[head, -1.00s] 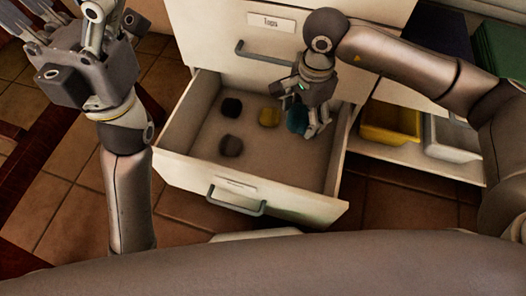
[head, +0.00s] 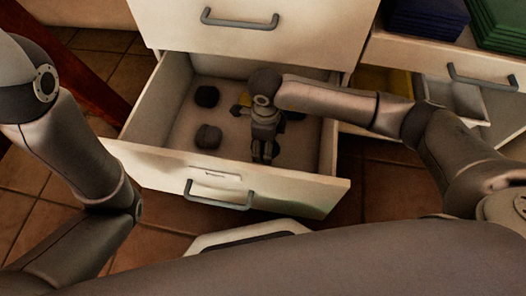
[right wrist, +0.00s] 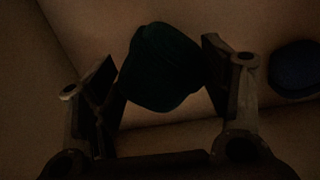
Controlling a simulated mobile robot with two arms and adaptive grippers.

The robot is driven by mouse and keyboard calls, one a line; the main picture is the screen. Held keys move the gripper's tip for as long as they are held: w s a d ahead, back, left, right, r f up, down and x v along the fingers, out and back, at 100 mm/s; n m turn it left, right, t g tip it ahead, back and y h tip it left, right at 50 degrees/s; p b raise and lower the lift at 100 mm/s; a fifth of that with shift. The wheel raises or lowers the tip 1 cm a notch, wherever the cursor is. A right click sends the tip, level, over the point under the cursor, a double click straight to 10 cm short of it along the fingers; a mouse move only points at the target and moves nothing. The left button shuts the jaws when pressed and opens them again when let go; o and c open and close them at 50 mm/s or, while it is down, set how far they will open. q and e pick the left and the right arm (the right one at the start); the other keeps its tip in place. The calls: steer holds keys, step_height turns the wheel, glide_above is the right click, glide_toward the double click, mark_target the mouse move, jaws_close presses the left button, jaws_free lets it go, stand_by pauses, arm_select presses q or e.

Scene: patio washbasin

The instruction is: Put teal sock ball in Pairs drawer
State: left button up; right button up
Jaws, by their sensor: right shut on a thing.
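The teal sock ball (right wrist: 162,68) is between the two fingers of my right gripper (right wrist: 160,85), which is shut on it in the right wrist view. In the head view my right gripper (head: 264,150) points down into the open drawer (head: 150,160), near its front wall, and the sock ball is hidden behind it. The drawer front has a small label that I cannot read. My left gripper is out of view; only its arm shows at the left.
A closed drawer (head: 250,40) is above. Folded blue (head: 428,15) and green (head: 497,22) stacks sit at upper right.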

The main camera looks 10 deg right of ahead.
steer(key=shift+f, duration=0.7)
step_height(320, 180, down, 3)
steer(key=b, duration=0.2)
steer(key=shift+f+b, duration=0.15)
steer(key=shift+b, duration=0.2)
steer(key=o, duration=0.6)
steer(key=shift+c, duration=0.2)
steer(key=o, duration=0.4)
steer(key=shift+o, duration=0.2)
